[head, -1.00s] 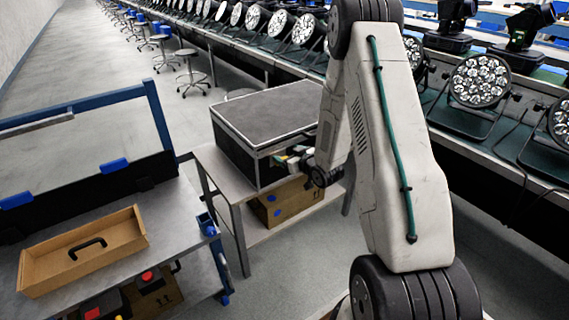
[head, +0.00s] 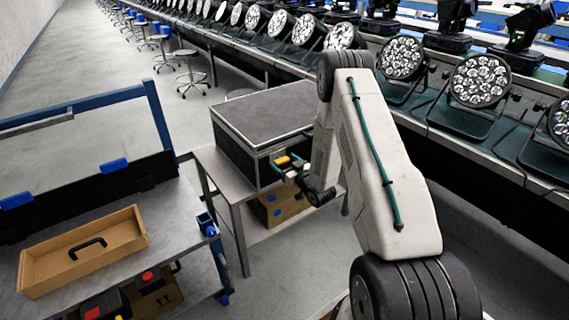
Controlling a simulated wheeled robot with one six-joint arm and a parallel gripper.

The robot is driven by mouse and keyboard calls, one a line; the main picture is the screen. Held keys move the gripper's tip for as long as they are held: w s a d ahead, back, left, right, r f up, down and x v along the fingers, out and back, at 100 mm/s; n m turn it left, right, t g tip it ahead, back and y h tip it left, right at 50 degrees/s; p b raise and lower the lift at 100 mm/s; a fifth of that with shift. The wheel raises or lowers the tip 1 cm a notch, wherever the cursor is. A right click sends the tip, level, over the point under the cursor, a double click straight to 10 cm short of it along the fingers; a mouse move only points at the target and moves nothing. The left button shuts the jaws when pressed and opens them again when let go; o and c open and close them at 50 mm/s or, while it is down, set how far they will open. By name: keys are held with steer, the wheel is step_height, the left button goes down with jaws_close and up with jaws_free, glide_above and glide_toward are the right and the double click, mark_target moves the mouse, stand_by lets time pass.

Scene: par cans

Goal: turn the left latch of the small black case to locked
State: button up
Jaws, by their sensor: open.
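The small black case (head: 240,157), with a grey top and pale metal edges, stands shut on a grey metal table at the centre. My gripper (head: 282,166) is open at the case's front face, near its right part. Small yellow and green parts show there. I cannot tell whether the fingers touch the case or are just in front of it. The left latch cannot be made out at this size, so its position is unclear. My arm hides the case's right end.
The table (head: 217,173) has a lower shelf with a cardboard box (head: 268,212). A workbench (head: 178,226) with a cardboard tray (head: 125,236) stands at left. Par cans (head: 480,82) line a long bench at right. Open floor lies behind the table.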

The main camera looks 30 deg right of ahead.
steer(key=shift+w, duration=0.2)
steer(key=c, duration=1)
